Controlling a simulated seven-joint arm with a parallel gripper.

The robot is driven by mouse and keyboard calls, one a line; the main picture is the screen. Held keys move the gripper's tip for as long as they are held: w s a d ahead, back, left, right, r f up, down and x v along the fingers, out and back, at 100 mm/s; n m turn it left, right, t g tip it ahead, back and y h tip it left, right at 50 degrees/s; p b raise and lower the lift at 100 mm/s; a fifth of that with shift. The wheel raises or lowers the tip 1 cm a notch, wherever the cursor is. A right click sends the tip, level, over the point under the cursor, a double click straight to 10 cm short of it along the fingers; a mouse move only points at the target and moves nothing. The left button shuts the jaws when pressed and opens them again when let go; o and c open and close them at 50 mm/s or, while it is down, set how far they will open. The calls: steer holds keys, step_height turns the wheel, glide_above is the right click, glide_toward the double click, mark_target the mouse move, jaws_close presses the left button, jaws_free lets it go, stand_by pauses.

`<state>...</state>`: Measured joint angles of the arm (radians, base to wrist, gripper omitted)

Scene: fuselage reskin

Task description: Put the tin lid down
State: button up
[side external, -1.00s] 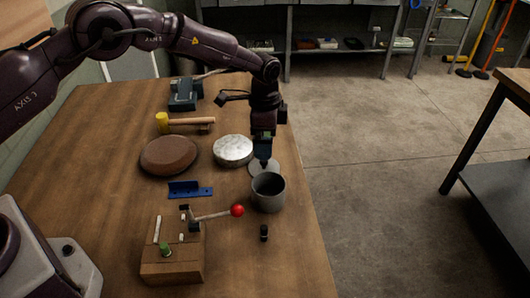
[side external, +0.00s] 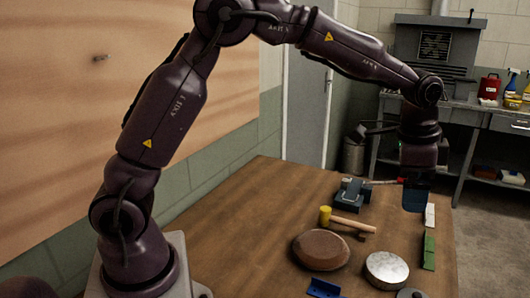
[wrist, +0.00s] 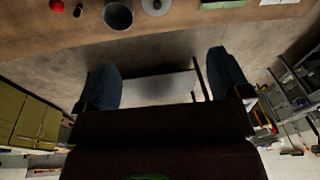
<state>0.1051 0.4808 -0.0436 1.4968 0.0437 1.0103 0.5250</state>
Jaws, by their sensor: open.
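The tin lid (wrist: 155,5) is a pale grey disc with a small knob, lying on the table beside the grey tin (wrist: 117,14) at the top of the wrist view. In the side view only a bit of the lid (side external: 411,293) shows at the bottom edge, and the tin is out of frame. My gripper (side external: 415,207) is raised above the table's right side, clear of the lid.
On the table are a silver round tin (side external: 387,269), a brown disc (side external: 320,251), a blue bracket (side external: 323,288), a mallet (side external: 348,222), a vise (side external: 353,192), a green block (side external: 429,252) and a white block (side external: 430,215). A red knob (wrist: 57,6) shows in the wrist view.

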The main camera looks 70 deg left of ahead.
steer(key=s+a+r+n+t, duration=0.1)
steer(key=s+a+r+n, duration=0.1)
steer(key=s+r, duration=0.4)
steer(key=s+a+r+n+t, duration=0.1)
steer(key=s+a+r+n, duration=0.15)
steer(key=s, duration=0.65)
steer(key=s+a+f+n+t, duration=0.1)
steer(key=s+n, duration=0.2)
steer(key=s, duration=0.9)
steer(key=shift+s+a+f+t, duration=0.3)
steer(key=shift+a+t, duration=0.05)
steer(key=shift+t, duration=0.05)
